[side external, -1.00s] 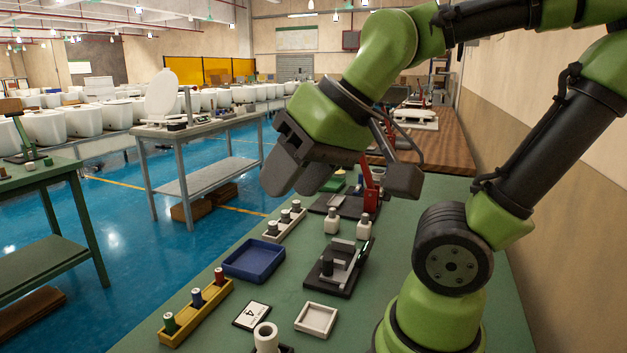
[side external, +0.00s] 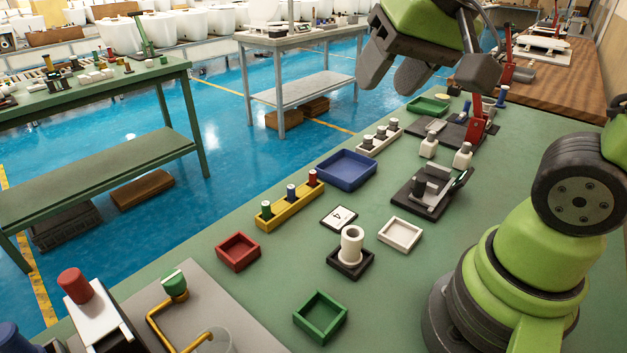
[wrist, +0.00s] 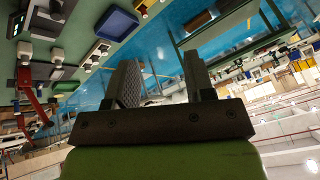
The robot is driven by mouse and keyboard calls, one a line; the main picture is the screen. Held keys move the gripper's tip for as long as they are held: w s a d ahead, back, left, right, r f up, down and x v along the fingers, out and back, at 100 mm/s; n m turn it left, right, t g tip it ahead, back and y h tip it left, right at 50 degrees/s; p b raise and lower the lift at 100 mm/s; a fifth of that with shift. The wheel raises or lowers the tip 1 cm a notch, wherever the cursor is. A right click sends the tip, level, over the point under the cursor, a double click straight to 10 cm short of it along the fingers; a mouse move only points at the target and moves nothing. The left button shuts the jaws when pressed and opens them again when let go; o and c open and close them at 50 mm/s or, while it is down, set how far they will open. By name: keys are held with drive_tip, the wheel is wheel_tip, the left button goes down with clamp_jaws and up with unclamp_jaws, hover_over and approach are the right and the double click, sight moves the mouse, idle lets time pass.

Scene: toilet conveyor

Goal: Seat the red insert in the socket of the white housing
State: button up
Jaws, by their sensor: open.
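The red insert (side external: 312,178) is a small red cylinder with a pale top. It stands upright at the far end of the yellow rack (side external: 285,213), beside a blue and a green one. The white housing (side external: 352,246) is an upright hollow cylinder in a black square base (side external: 350,268). Its round socket opening faces up and looks empty. My gripper (side external: 393,72) is high above the far part of the bench, beyond the rack and housing, open and empty. In the wrist view its two fingers (wrist: 164,80) stand apart with nothing between them.
A blue tray (side external: 346,170), a white tray (side external: 400,235), a card marked 4 (side external: 338,217), a red tray (side external: 238,251) and a green tray (side external: 320,317) surround the housing. A black fixture (side external: 430,190) stands behind the white tray. Bare green bench lies between them.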

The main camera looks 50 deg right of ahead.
drive_tip(key=m+g+h, duration=0.2)
approach(313, 173)
drive_tip(key=f, duration=0.2)
drive_tip(key=w+f, duration=0.1)
drive_tip(key=shift+w+d+f+m+g+h, duration=0.15)
drive_tip(key=shift+w+f+m+g+h, duration=0.05)
drive_tip(key=shift+f+m+g+h, duration=0.2)
drive_tip(key=shift+w+x, duration=0.1)
drive_tip(key=shift+x, duration=1.3)
drive_tip(key=shift+w+x, duration=0.15)
drive_tip(key=shift+x, duration=1.25)
drive_tip(key=shift+r, duration=0.1)
clamp_jaws()
